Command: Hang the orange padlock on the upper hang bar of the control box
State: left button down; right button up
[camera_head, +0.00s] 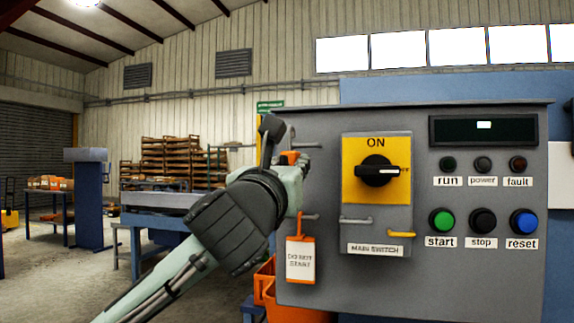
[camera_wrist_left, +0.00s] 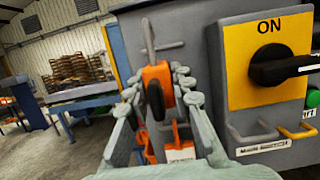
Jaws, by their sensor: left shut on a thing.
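The orange padlock (camera_wrist_left: 163,76) is held between the fingers of my left gripper (camera_wrist_left: 158,90), with its grey shackle pointing up. In the head view the padlock (camera_head: 290,157) is mostly hidden by my left gripper (camera_head: 280,152). The upper hang bar (camera_head: 308,145) sticks out from the left part of the grey control box (camera_head: 460,275). In the left wrist view the shackle overlaps the upper hang bar (camera_wrist_left: 172,45); I cannot tell whether the bar passes through it. My right gripper is not in view.
Below, a white and orange "do not start" tag (camera_head: 300,262) hangs at the lower bar (camera_head: 312,216). The yellow main switch plate (camera_head: 358,192) and several buttons are to the right. Orange crates (camera_head: 265,282) stand below.

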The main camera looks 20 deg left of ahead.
pick_arm(q)
jog(key=shift+f+x, duration=0.2)
jog(key=shift+x, duration=0.65)
jog(key=shift+f+x, duration=0.2)
jog(key=shift+x, duration=0.7)
jog(key=shift+f+x, duration=0.25)
jog(key=shift+x, duration=0.6)
jog(key=shift+w+f, duration=0.15)
jog(key=shift+w, duration=0.25)
jog(key=shift+f, duration=0.55)
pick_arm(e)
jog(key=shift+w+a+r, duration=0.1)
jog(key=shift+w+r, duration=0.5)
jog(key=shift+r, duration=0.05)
pick_arm(q)
jog(key=shift+s, duration=0.1)
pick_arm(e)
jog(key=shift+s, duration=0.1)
pick_arm(q)
jog(key=c, duration=1.3)
grip_release()
jog(key=shift+c, duration=0.2)
jog(key=shift+o, duration=0.4)
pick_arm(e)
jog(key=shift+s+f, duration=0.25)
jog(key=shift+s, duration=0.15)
